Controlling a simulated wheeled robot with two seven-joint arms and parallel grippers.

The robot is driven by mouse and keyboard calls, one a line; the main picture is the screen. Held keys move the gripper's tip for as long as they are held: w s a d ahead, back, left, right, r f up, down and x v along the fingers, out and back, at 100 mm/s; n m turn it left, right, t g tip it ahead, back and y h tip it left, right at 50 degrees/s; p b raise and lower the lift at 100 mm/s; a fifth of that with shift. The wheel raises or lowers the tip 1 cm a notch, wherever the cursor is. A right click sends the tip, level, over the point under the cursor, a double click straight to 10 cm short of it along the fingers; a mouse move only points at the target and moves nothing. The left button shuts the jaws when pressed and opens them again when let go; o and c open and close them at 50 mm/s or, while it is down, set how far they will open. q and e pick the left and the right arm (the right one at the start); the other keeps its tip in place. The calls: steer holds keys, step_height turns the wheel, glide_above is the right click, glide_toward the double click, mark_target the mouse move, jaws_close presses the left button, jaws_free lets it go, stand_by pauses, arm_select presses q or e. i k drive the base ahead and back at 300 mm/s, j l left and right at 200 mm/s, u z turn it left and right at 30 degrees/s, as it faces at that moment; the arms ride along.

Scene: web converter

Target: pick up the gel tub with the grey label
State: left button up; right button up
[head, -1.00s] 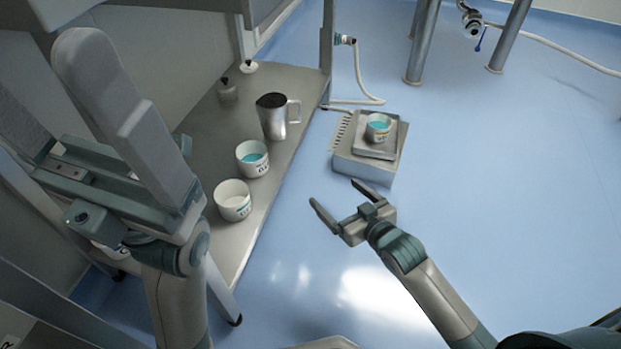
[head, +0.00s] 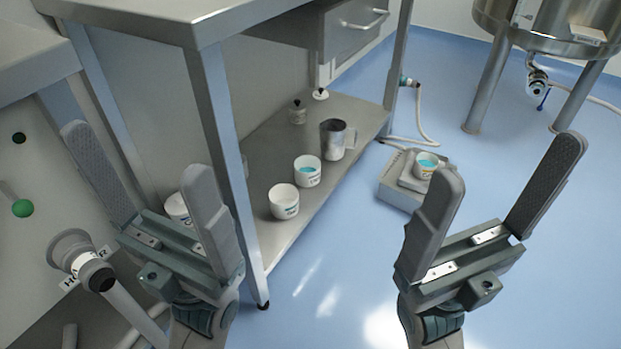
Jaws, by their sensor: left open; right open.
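Several white tubs are in view; label colours are too small to tell, so I cannot pick out the grey one. A tub with pale contents (head: 284,203) and a tub with blue gel (head: 307,172) stand upright on the bench's lower shelf. Another blue-gel tub (head: 427,164) sits on the scale on the floor. A further tub (head: 177,208) is partly hidden behind my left gripper (head: 138,155). That gripper is open and empty, left of the shelf tubs. My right gripper (head: 512,158) is open and empty, in front and right of the scale.
A metal jug (head: 334,140) and small bottles stand farther back on the steel shelf (head: 262,236). The bench leg (head: 222,130) rises between my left gripper and the shelf tubs. The scale (head: 392,190) is on the blue floor. A steel vessel (head: 545,30) stands at the back right.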

mark_target(307, 168)
steer(key=u, duration=0.3)
steer(key=i+l+u, duration=0.15)
steer(key=l+u, duration=0.3)
steer(key=i+l+u, duration=0.1)
steer(key=l+u, duration=0.15)
steer(key=u, duration=0.15)
steer(key=l+u, duration=0.5)
steer(key=l, duration=2.8)
